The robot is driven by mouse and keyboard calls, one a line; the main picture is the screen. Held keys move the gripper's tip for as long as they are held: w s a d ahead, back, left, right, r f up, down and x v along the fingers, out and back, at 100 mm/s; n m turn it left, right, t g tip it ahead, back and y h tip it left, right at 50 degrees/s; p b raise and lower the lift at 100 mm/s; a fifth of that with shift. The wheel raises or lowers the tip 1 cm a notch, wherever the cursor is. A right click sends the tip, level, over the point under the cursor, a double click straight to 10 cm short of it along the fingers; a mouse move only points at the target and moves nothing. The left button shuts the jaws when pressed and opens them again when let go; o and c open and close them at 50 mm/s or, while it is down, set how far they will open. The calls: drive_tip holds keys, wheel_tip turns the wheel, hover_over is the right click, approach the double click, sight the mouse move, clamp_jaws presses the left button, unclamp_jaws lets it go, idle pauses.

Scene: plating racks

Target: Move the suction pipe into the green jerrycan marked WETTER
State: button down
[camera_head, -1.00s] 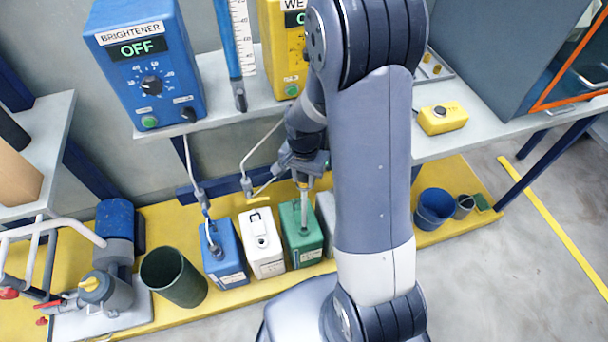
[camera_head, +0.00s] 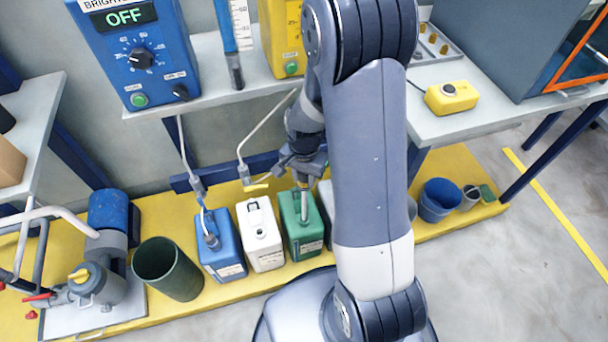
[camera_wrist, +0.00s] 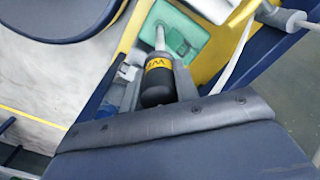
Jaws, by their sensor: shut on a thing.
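The suction pipe is a grey tube with a black grip and yellow band, seen in the wrist view (camera_wrist: 157,75) and the head view (camera_head: 304,205). My gripper (camera_head: 305,178) is shut on its black upper part, above the green jerrycan (camera_head: 303,240). The pipe points down and its lower end meets the top of the green jerrycan, also in the wrist view (camera_wrist: 187,28). It seems to enter the opening, but how deep is hidden. The can's front label is too small to read.
A white jerrycan (camera_head: 262,248) and a blue jerrycan (camera_head: 218,262) with its own pipe stand to the left. A grey can stands close on the right, partly behind my arm. A dark green bin (camera_head: 168,270) and a blue bucket (camera_head: 438,200) stand on the yellow platform.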

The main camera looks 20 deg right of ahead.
sight(304, 212)
drive_tip(key=shift+f+b, duration=6.75)
drive_tip(key=shift+f, duration=2.15)
drive_tip(key=shift+f+b, duration=1.05)
drive_tip(key=shift+f, duration=0.25)
drive_tip(key=c, duration=1)
unclamp_jaws()
wheel_tip(304, 212, up, 11)
drive_tip(key=p, duration=0.4)
drive_tip(key=shift+p, duration=0.35)
wheel_tip(304, 212, down, 10)
drive_tip(key=b, duration=0.4)
drive_tip(key=shift+f, duration=0.15)
